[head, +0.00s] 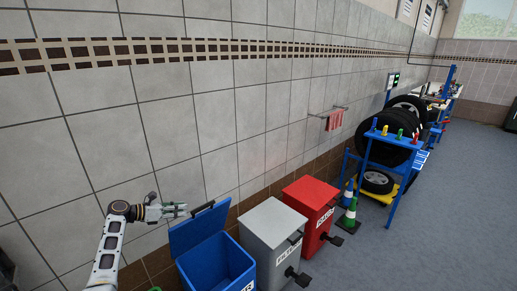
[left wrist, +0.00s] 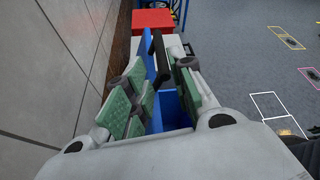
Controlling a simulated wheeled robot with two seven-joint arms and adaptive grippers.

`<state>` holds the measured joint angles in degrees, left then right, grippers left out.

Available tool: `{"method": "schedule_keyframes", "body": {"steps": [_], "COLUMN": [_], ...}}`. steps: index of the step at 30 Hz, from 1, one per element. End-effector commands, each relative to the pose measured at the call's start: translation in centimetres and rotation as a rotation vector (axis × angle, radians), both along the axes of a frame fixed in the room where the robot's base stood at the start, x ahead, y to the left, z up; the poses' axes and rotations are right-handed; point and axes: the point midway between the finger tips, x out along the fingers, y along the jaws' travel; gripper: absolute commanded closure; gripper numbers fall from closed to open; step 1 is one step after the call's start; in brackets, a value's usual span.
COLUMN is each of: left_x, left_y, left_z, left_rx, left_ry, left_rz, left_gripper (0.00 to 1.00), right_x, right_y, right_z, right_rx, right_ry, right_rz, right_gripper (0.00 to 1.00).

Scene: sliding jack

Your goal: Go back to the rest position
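My left gripper (head: 178,210) is beside the tiled wall, at the left of the open lid of the blue bin (head: 215,263). In the left wrist view its green-padded fingers (left wrist: 162,68) are apart, with nothing seen held between them. The blue lid (head: 198,229) stands raised, with a black handle (head: 204,207) at its top edge. In the left wrist view the black handle (left wrist: 161,55) and blue lid (left wrist: 143,42) show beyond the fingers; the head view shows a small gap to the handle. My right gripper is not in view.
A grey bin (head: 272,232) and a red bin (head: 311,193) stand closed along the wall, right of the blue bin. Green (head: 350,214) and blue cones, then a blue tyre rack (head: 390,150), stand farther back.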

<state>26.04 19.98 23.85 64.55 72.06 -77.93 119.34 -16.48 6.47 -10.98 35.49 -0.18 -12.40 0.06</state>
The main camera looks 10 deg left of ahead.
Motion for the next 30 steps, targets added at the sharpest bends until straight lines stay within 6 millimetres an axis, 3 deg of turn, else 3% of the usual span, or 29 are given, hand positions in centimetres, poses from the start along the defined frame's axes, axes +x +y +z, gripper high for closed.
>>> {"method": "schedule_keyframes", "body": {"steps": [5, 11, 21, 30], "left_x": [-0.9, -3.3, -9.2, -15.3], "left_y": [-0.9, -3.1, -7.6, -11.5], "left_z": [-1.3, -4.3, -9.8, -13.2], "left_rx": [0.080, 0.287, 0.712, 1.036], "left_ry": [-0.013, -0.058, -0.183, -0.328], "left_rz": [-0.042, -0.165, -0.499, -0.852], "left_gripper": [0.76, 0.76, 0.76, 0.76], "right_x": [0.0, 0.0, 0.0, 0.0], "right_y": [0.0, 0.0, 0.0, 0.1], "right_z": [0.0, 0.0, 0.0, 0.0], "right_rx": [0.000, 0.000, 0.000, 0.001], "right_ry": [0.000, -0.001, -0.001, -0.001], "right_rz": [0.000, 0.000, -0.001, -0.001], "right_gripper": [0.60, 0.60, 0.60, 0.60]}}
